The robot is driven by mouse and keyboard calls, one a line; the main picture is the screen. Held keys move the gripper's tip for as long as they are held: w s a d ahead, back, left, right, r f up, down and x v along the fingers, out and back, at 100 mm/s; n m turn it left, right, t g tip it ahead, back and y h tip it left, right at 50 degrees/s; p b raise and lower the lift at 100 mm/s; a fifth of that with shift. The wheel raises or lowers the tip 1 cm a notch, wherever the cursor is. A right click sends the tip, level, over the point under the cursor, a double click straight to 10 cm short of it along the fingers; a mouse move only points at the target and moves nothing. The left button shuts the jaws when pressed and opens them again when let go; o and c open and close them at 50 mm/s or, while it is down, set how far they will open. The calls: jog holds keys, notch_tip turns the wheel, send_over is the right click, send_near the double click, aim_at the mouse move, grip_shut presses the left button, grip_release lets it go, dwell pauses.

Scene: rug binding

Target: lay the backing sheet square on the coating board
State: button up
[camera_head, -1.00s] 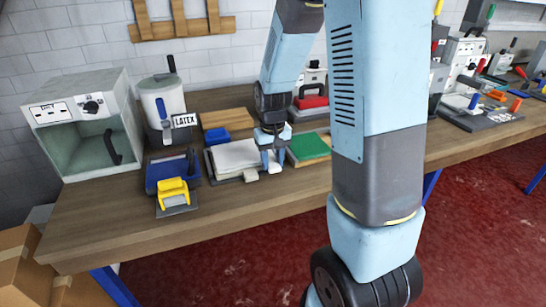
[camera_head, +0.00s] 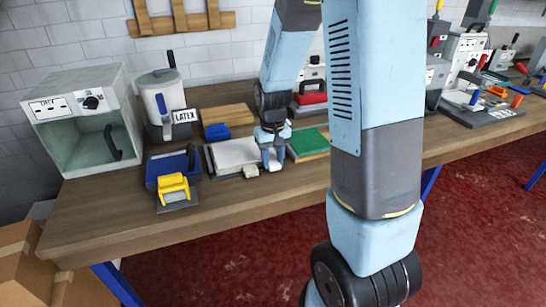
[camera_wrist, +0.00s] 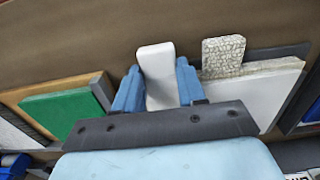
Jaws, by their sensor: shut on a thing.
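The white backing sheet (camera_head: 235,152) lies over the dark grey coating board (camera_head: 208,162), its edges looking about parallel to the board's. In the wrist view the sheet (camera_wrist: 262,95) appears flat, with a speckled layer and a speckled tab (camera_wrist: 222,55) along one edge; the board's rim (camera_wrist: 300,100) shows beyond it. My gripper (camera_head: 270,164) is at the sheet's right side. In the wrist view my gripper (camera_wrist: 158,88) is shut on a white tab (camera_wrist: 156,70) between its blue fingers. Whether this tab joins the sheet is hidden behind the gripper.
A green-topped board (camera_head: 310,142) stands close to the right of my gripper. A blue tray (camera_head: 165,168) with a yellow-handled tool (camera_head: 173,186) is to the left. A latex pot (camera_head: 160,100) and a blue block on a wooden board (camera_head: 228,114) stand behind. The front bench strip is clear.

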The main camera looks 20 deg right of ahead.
jog(key=o, duration=1.2)
jog(key=shift+c, duration=0.2)
jog(key=shift+r, duration=0.1)
notch_tip(320, 180, up, 14)
jog(key=shift+f, duration=0.25)
